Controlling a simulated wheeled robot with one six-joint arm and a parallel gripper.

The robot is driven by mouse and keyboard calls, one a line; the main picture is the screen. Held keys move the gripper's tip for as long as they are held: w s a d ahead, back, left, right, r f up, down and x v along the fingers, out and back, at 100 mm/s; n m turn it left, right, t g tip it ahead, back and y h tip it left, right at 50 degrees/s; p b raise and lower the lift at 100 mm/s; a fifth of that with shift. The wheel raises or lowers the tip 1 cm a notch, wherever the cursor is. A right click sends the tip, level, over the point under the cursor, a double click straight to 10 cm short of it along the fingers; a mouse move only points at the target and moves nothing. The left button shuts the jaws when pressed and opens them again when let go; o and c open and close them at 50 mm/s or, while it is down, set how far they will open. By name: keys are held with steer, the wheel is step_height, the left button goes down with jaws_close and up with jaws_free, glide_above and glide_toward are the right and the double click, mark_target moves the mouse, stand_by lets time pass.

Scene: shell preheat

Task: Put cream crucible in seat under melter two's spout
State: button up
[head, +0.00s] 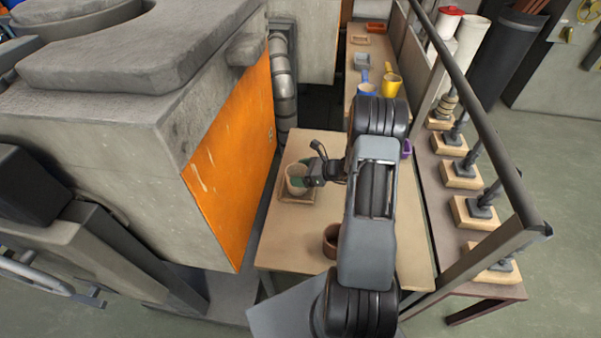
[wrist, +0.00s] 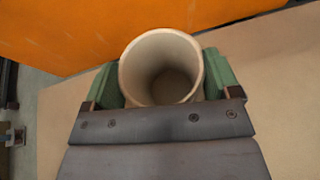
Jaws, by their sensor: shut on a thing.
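The cream crucible (head: 295,181) is upright above a shallow square wooden tray (head: 297,201) on the tan table, beside the orange panel. I cannot tell whether it touches the tray. My gripper (head: 301,182) is shut on the crucible. In the wrist view, the green finger pads press its two sides, and its open mouth (wrist: 163,68) shows an empty inside. I cannot make out melter two's spout or the seat under it in either view.
A brown cup (head: 331,241) stands near the table's front, and a purple one (head: 406,149) behind my arm. Yellow (head: 391,84) and blue vessels stand on the far bench. The big grey block with the orange panel (head: 236,160) bounds the left; a rail (head: 480,100) bounds the right.

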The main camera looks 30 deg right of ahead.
steer(key=o, duration=1.3)
steer(key=shift+c, duration=0.2)
steer(key=shift+r, duration=0.15)
steer(key=v, duration=1)
steer(key=s+a+r+n+g+h, duration=0.3)
steer(key=s+a+r+n+h, duration=0.2)
steer(key=n, duration=0.8)
steer(key=s+a+r+n+g+h, duration=0.3)
steer(key=s+a+r+n+h, duration=0.2)
steer(key=s+a+r+n, duration=0.4)
steer(key=shift+s+a+r+n, duration=0.2)
steer(key=shift+a+r+n, duration=0.9)
steer(key=shift+a+n, duration=1.15)
steer(key=shift+d+n, duration=0.25)
steer(key=shift+d, duration=0.05)
